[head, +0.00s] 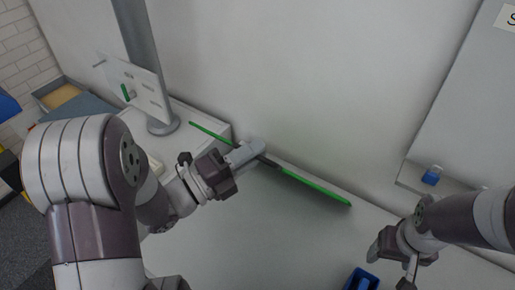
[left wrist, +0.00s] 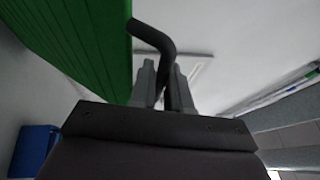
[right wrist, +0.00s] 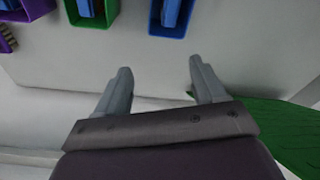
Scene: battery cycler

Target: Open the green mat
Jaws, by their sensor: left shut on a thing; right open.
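The green mat (head: 315,187) shows in the head view as a thin, raised green strip, seen nearly edge-on and slanting down to the right. In the left wrist view the ribbed green mat (left wrist: 85,45) fills the upper left. My left gripper (head: 258,152) is shut on the mat's curved black handle (left wrist: 155,38), which passes between its fingers (left wrist: 164,75). My right gripper (head: 388,262) is open and empty at the lower right, apart from the mat. In the right wrist view its spread fingers (right wrist: 160,68) have the mat (right wrist: 285,130) at their right.
A display on a stand (head: 140,90) is at the back left. A blue bin (head: 361,280) is at the bottom of the head view. Purple (right wrist: 35,8), green (right wrist: 92,14) and blue (right wrist: 172,18) bins line the right wrist view's top. A ledge at right holds a blue item (head: 431,177).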

